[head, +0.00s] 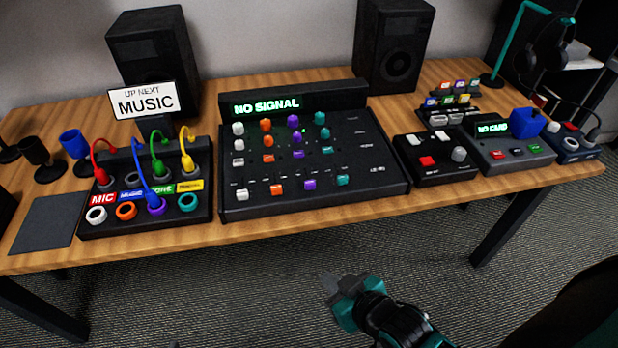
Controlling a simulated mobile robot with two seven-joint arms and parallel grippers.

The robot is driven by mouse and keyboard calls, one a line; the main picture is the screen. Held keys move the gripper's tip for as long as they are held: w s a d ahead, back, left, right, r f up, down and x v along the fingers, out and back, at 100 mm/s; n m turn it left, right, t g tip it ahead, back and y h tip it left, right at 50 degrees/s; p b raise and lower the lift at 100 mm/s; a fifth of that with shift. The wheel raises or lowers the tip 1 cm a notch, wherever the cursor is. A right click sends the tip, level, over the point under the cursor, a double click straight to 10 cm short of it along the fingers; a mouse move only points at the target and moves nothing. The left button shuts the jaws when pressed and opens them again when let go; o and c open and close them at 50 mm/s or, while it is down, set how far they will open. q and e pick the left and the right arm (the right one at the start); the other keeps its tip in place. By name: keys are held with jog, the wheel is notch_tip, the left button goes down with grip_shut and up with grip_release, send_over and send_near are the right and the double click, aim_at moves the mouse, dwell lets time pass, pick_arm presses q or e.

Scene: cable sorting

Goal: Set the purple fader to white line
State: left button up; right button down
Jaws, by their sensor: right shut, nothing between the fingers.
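The black mixer (358,171) stands at the middle of the table, its display reading "NO SIGNAL". Its purple fader (309,184) sits in the bottom row of fader caps, between an orange cap (276,190) and a teal cap (342,180). The white line is too small to make out. My right gripper (338,284) is below and in front of the table's front edge, apart from the mixer. It is shut and empty. My left gripper is not in view.
A patch box (88,228) with coloured cables stands left of the mixer, with a "MUSIC" sign (146,101) behind. A black box (434,160) and a grey "NO CARD" box (508,152) stand to the right. Two speakers (155,62) are behind. The table's front strip (300,210) is clear.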

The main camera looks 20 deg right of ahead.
aim_at(310, 182)
jog(key=c, duration=1.8)
grip_release()
